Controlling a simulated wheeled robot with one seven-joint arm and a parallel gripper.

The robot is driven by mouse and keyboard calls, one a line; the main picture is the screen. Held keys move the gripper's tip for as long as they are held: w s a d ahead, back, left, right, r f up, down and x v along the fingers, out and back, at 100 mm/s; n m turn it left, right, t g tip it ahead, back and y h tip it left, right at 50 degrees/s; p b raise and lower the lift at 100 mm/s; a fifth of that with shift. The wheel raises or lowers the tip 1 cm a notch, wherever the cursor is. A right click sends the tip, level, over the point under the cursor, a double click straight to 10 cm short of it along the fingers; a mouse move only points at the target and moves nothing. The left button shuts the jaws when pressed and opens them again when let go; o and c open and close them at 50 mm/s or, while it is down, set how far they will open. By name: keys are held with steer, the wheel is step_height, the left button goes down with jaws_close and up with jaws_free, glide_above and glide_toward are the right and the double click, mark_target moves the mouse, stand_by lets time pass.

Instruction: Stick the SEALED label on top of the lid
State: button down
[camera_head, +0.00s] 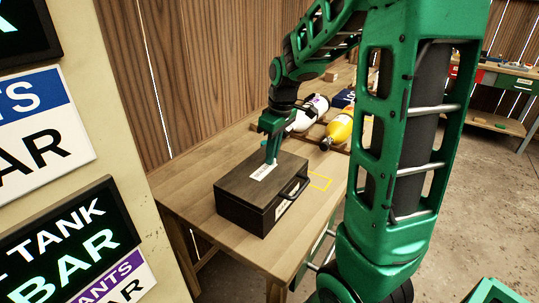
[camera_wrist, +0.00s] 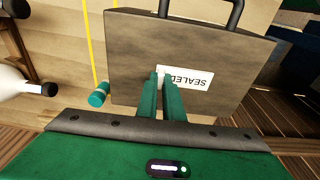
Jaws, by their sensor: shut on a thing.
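A dark box with a closed lid (camera_head: 240,187) and a black handle stands on the wooden table. The lid also fills the middle of the wrist view (camera_wrist: 135,50). The white SEALED label (camera_head: 262,173) lies flat against or just above the lid top; I cannot tell whether it touches. In the wrist view the label (camera_wrist: 192,78) reads upside down, and the fingertips cover one end of it. My gripper (camera_head: 271,155) points down over the lid, its green fingers (camera_wrist: 163,80) close together, shut on the label's end.
A yellow cylinder (camera_head: 340,130) and a white cylinder (camera_head: 312,110) lie on the table behind the box. A yellow outline (camera_head: 320,181) marks the tabletop right of the box. A small green cylinder (camera_wrist: 98,96) shows beside the box. Display panels (camera_head: 70,240) stand at the left.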

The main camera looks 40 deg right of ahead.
steer(key=c, duration=1.8)
jaws_free()
steer(key=r, duration=0.3)
steer(key=s+r, duration=0.1)
steer(key=r, duration=0.6)
steer(key=shift+s+d+r, duration=0.2)
steer(key=shift+d+r, duration=0.1)
steer(key=shift+d, duration=0.05)
steer(key=s+f+m, duration=0.3)
steer(key=s, duration=0.5)
steer(key=s+f+m+g, duration=0.1)
steer(key=s+f+m, duration=0.2)
steer(key=s, duration=0.5)
steer(key=s+f+m, duration=0.3)
steer(key=s+m, duration=0.1)
steer(key=s, duration=0.4)
steer(key=shift+s+a+f+m+g, duration=0.15)
steer(key=shift+s+a+m+g, duration=0.2)
steer(key=shift+s+m+g, duration=0.05)
